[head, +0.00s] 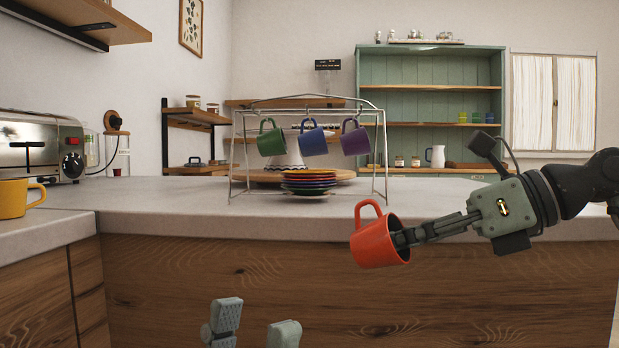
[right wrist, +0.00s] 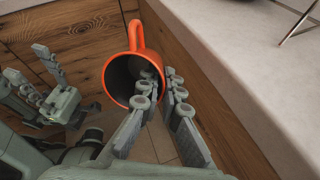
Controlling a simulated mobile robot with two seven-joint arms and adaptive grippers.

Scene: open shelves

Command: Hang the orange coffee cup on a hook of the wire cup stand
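The orange coffee cup (head: 374,242) is held in front of the counter's front edge, tilted, with its handle up and its mouth facing my right gripper (head: 404,238). In the right wrist view, the orange cup (right wrist: 137,38) shows its open mouth; my right gripper (right wrist: 164,88) is shut on its wall, one finger inside the rim and one outside. The wire cup stand (head: 386,160) stands on the counter, with green (head: 271,142), blue (head: 313,142) and purple (head: 355,142) cups hanging by their handles. My left gripper (head: 254,326) is low, open and empty.
A stack of plates (head: 307,182) sits beneath the hanging cups. A yellow cup (head: 14,198) and a toaster (head: 40,145) stand at the left. The counter top (head: 150,212) is clear in front of the stand. Its wooden front (head: 200,275) is just behind the orange cup.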

